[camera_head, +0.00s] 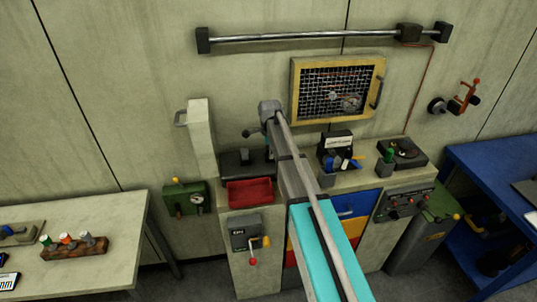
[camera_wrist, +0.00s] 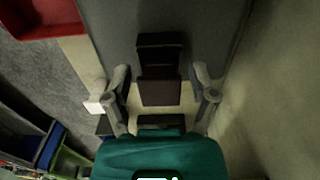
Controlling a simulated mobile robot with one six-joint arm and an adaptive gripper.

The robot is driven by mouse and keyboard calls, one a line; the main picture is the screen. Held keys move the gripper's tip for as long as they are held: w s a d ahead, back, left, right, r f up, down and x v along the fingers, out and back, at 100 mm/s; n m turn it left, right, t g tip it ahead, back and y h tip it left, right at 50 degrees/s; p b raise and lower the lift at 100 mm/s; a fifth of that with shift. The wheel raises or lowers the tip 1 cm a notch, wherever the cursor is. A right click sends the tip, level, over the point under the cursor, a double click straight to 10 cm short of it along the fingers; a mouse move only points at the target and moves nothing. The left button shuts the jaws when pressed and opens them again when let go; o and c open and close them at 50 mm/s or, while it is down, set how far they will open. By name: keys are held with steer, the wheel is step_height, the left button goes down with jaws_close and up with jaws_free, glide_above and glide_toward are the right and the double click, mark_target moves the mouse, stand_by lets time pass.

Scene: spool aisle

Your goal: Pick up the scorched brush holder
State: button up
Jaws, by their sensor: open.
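A dark brown, stepped block that looks like the scorched brush holder (camera_wrist: 160,85) shows in the middle of the wrist view. It lies on or over a dark grey surface (camera_wrist: 112,30). My gripper (camera_wrist: 161,78) is open, with one finger on each side of the block and a visible gap on both sides. Whether the fingers are down at its height is hard to tell. In the head view my arm reaches over the bench and hides most of my gripper. A small dark shape (camera_head: 244,155) sits on a black plate there, perhaps the same block.
A red tray (camera_head: 250,191) stands in front of the black plate; it also shows in the wrist view (camera_wrist: 45,14). A pale upright box (camera_head: 201,135) stands to the left. A small holder with a green-topped item (camera_head: 388,157) and a black box (camera_head: 336,142) stand to the right.

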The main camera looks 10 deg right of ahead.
jaws_close()
steer(key=shift+r, duration=0.1)
stand_by(0.4)
step_height(320, 180, up, 3)
steer(key=p, duration=0.2)
steer(key=shift+f+p, duration=0.2)
steer(key=shift+p, duration=0.15)
steer(key=s+a+r+p, duration=0.5)
steer(key=s+r+p, duration=0.5)
steer(key=s, duration=0.3)
steer(key=shift+r, duration=0.1)
